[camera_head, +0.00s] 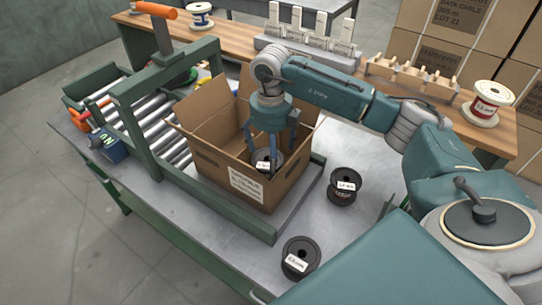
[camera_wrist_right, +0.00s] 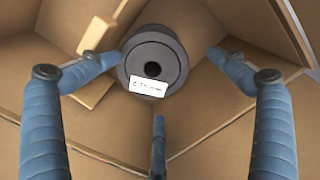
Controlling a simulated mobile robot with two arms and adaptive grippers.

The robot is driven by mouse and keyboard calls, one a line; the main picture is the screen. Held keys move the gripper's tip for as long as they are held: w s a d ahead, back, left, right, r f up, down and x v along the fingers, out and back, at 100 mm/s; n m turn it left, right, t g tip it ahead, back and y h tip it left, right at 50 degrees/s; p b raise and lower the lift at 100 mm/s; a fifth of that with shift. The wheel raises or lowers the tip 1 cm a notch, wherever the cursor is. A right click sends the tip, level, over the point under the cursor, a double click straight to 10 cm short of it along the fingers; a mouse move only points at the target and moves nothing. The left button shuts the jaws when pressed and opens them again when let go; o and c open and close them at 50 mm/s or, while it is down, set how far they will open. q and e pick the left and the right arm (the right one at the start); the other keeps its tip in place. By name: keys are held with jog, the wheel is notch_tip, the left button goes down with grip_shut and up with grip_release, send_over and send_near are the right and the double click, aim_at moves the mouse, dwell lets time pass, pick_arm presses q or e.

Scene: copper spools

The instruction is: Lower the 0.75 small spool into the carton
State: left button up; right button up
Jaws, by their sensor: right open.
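The carton (camera_head: 218,178) stands open on the metal bench, flaps spread, with a white label on its front. A small dark grey spool (camera_head: 266,157) with a white label sits inside the carton; its label seems to read 0.75 mm in the right wrist view (camera_wrist_right: 154,62). My right gripper (camera_head: 272,150) reaches down into the carton from above. Its blue fingers are spread around the spool and apart from it in the right wrist view (camera_wrist_right: 165,75). Part of the spool is hidden by the fingers and carton wall in the head view. My left gripper is not in view.
Two dark spools, one (camera_head: 343,186) right of the carton and one (camera_head: 299,257) near the bench's front edge, stand on the metal bench (camera_head: 318,222). A green frame (camera_head: 150,130) and rollers lie left. A red-and-white spool (camera_head: 488,103) stands on the wooden table behind.

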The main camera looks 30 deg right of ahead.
notch_tip(320, 180, up, 11)
dwell(0.3)
jog(key=shift+s+r, duration=0.1)
dwell(0.4)
